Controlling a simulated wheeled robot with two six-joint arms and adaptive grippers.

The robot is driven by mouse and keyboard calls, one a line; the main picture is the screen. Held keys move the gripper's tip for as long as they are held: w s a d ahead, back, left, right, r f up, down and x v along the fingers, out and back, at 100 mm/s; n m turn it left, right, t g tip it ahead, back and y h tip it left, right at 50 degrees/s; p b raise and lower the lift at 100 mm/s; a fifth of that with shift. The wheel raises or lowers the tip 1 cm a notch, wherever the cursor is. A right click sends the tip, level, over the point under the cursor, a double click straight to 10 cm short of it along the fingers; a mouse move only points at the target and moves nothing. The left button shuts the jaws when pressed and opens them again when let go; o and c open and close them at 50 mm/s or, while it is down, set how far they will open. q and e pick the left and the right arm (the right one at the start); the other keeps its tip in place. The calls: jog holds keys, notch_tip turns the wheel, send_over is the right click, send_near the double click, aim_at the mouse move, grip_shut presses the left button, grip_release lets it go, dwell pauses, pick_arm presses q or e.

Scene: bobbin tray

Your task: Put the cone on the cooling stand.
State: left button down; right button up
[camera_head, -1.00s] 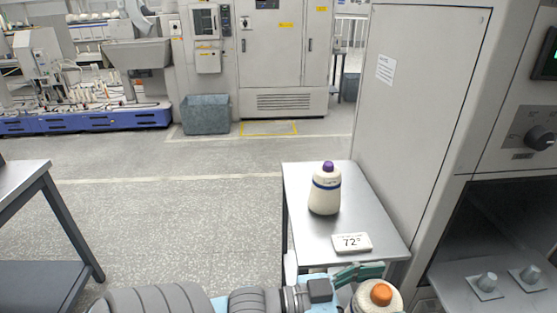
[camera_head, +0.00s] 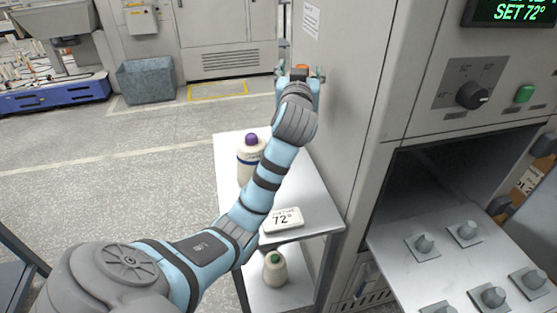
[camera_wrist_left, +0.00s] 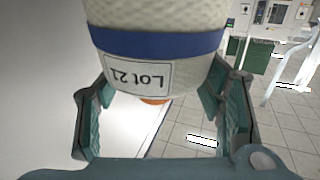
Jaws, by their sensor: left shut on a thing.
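My left gripper (camera_head: 302,73) is at the far end of my outstretched arm, beyond the small grey stand and close to the cabinet side. It is shut on a cone with an orange tip (camera_head: 303,67). In the left wrist view the cone (camera_wrist_left: 165,20) is cream with a blue band and a "Lot 21" label, between the fingers. My right gripper is out of view.
A tall grey cabinet (camera_head: 350,90) stands right beside the stand. At right, an open chamber has a tray (camera_head: 400,270) with several pegs; its display reads "SET 72°". A grey bin (camera_head: 146,80) stands on the far floor. The floor left of the stand is clear.

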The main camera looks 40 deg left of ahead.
pick_arm(q)
jog(key=shift+w+a+r+n+g+y, duration=0.25)
jog(key=shift+w+a+n+g+y, duration=0.25)
jog(key=shift+y, duration=0.1)
jog(key=f, duration=0.3)
jog(key=s+f+b, duration=0.1)
jog(key=f, duration=0.2)
jog(key=f+b, duration=0.1)
jog(key=f, duration=0.2)
jog(key=shift+s+a, duration=0.1)
jog(key=shift+s, duration=0.1)
notch_tip(320, 180, down, 9)
jog(key=b, duration=0.2)
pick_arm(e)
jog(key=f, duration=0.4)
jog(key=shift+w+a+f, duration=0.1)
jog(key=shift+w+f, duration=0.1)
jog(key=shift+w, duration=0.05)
pick_arm(q)
jog(key=shift+c, duration=1.8)
grip_release()
jog(key=shift+w+f, duration=0.1)
jog(key=shift+w, duration=0.1)
jog(key=shift+s, duration=0.1)
